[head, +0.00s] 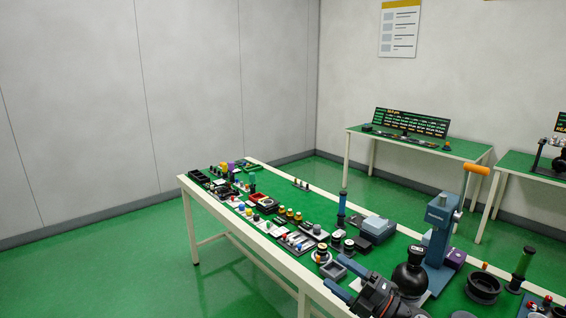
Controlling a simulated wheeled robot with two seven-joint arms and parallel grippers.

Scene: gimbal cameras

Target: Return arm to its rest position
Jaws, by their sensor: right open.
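My right gripper (333,276) comes in at the bottom of the head view, over the near part of the green-topped workbench (318,212). How high the gripper is above the bench is hard to tell. My left gripper is not in view.
A blue press (440,225) with an orange handle and a black rounded object (409,279) stand close right of my gripper. Many small parts and trays cover the bench's left side. A black ring-shaped part (483,288) is further right. Floor (150,270) left of the bench is clear.

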